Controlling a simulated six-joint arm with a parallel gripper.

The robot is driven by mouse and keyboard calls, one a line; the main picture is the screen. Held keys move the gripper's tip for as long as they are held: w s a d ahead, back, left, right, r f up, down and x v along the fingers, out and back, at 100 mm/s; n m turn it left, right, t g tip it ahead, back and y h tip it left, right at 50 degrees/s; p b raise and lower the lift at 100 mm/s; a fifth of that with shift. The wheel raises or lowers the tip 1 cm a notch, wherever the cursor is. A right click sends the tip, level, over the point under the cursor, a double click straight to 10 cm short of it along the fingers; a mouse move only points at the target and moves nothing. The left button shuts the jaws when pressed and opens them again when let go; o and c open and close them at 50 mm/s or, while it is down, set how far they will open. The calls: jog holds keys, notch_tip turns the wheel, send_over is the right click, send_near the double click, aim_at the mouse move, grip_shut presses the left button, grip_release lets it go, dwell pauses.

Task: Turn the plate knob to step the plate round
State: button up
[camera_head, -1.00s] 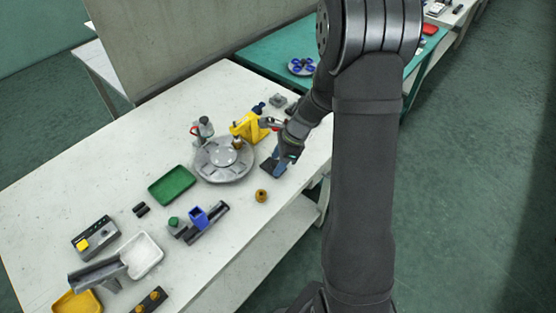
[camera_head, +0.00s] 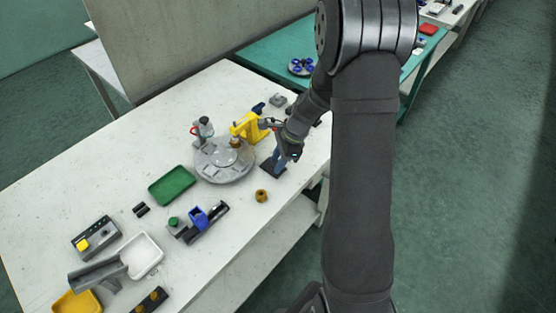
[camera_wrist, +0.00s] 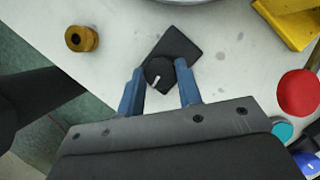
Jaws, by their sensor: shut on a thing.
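The plate knob (camera_wrist: 158,73) is a round black knob with a white pointer line, on a dark square base (camera_wrist: 184,52) in the wrist view. My gripper (camera_wrist: 160,82) has its two blue fingers shut on the knob, one on each side. In the head view my gripper (camera_head: 279,165) points down at the dark base, right of the plate. The round grey plate (camera_head: 224,176) lies on the white bench with pale slots around its top. The knob is hidden in the head view; only the plate's edge (camera_wrist: 186,1) shows in the wrist view.
A yellow press (camera_head: 246,126) stands behind the plate, close to my arm. A brass-coloured ring (camera_head: 262,196) lies in front of the knob base. A green tray (camera_head: 172,186) is left of the plate. A red disc (camera_wrist: 298,93) shows right of my gripper.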

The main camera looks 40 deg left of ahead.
jog(key=n, duration=0.2)
jog(key=n+h, duration=0.1)
jog(key=n, duration=0.1)
jog(key=shift+a+g+h, duration=0.15)
jog(key=shift+g+h, duration=0.15)
jog(key=n+h, duration=0.1)
jog(key=n, duration=0.3)
jog(key=shift+a+h, duration=0.1)
jog(key=shift+h, duration=0.2)
jog(key=n, duration=0.2)
jog(key=n+h, duration=0.1)
jog(key=n, duration=0.1)
jog(key=shift+a+h, duration=0.1)
jog(key=shift+h, duration=0.2)
jog(key=shift+n+t+h, duration=0.4)
jog(key=shift+n+h, duration=0.2)
jog(key=shift+n, duration=1.5)
jog(key=o, duration=0.9)
jog(key=shift+o, duration=0.3)
